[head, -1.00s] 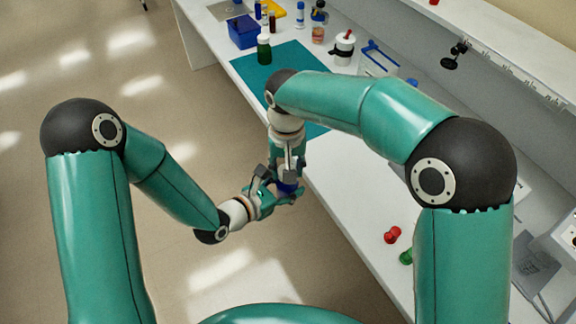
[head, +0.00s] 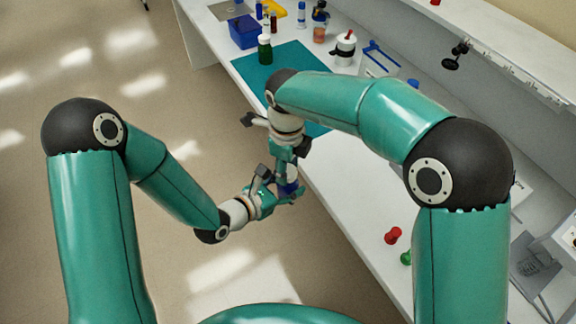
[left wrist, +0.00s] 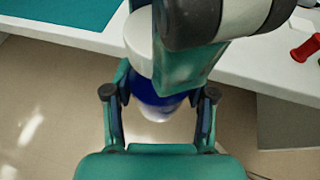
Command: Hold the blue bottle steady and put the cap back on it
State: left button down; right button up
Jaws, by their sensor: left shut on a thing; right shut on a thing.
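The blue bottle (left wrist: 160,105) is upright between the fingers of my left gripper (left wrist: 160,98) in the left wrist view. In the head view the bottle (head: 288,188) is mostly covered, and my left gripper (head: 282,192) is shut around it, off the bench's front edge. A wide white cap (left wrist: 139,42) is directly above the blue body. My right gripper (head: 288,155) is over the bottle and shut on the cap; its teal finger (left wrist: 185,65) covers the cap's right side in the wrist view. I cannot tell whether the cap is fully seated.
The white bench (head: 335,190) runs along the right, with a teal mat (head: 250,68). A green bottle (head: 265,50) and a blue box (head: 244,32) stand at the far end. Red (head: 393,236) and green (head: 406,257) pieces lie near. Open floor is left.

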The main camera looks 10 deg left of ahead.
jog(key=shift+w+m, duration=0.15)
jog(key=shift+m, duration=0.35)
jog(key=o, duration=0.7)
jog(key=shift+o, duration=0.2)
jog(key=shift+r, duration=2.3)
